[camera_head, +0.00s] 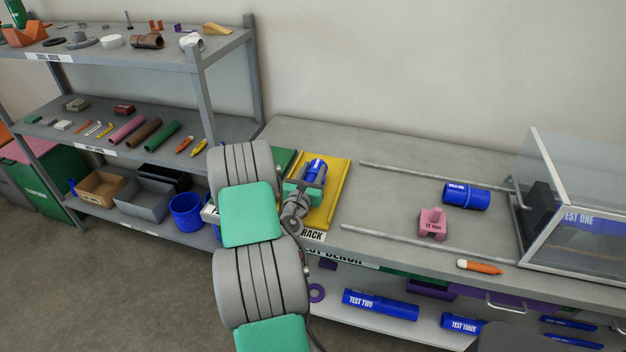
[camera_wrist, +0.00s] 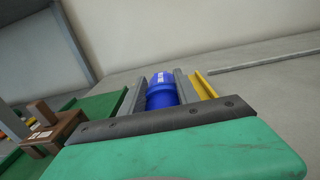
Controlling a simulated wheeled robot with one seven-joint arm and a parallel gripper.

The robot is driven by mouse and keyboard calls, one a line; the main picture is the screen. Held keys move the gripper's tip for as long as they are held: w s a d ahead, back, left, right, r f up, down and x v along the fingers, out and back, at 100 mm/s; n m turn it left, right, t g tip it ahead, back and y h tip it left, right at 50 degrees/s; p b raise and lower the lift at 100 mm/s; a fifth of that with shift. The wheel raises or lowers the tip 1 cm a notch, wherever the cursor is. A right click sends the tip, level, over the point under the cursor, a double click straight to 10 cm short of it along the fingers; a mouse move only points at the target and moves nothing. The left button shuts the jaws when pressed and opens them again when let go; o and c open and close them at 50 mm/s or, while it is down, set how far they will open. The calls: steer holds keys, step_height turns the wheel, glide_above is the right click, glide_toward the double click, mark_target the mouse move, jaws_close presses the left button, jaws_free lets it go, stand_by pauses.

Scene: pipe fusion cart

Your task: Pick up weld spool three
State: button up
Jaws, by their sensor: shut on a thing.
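My gripper (camera_head: 306,184) is shut on a blue spool (camera_head: 316,167) over the yellow rack tray (camera_head: 338,185). The wrist view shows the blue spool (camera_wrist: 162,92) between the two grey fingers, with a white label patch near its top that I cannot read. I cannot tell whether the spool touches the tray. Another blue spool (camera_head: 466,196) with a white label lies on the bench to the right, apart from my gripper.
A pink block (camera_head: 433,223) and an orange marker (camera_head: 479,267) are on the bench. Two grey rods (camera_head: 430,177) lie along it. A clear-walled box (camera_head: 570,205) stands at the right. Shelves (camera_head: 120,60) with several parts stand at the left. The bench behind the tray is clear.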

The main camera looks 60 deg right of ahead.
steer(key=shift+f, duration=0.15)
jaws_close()
steer(key=shift+s, duration=0.1)
steer(key=shift+a+f, duration=0.1)
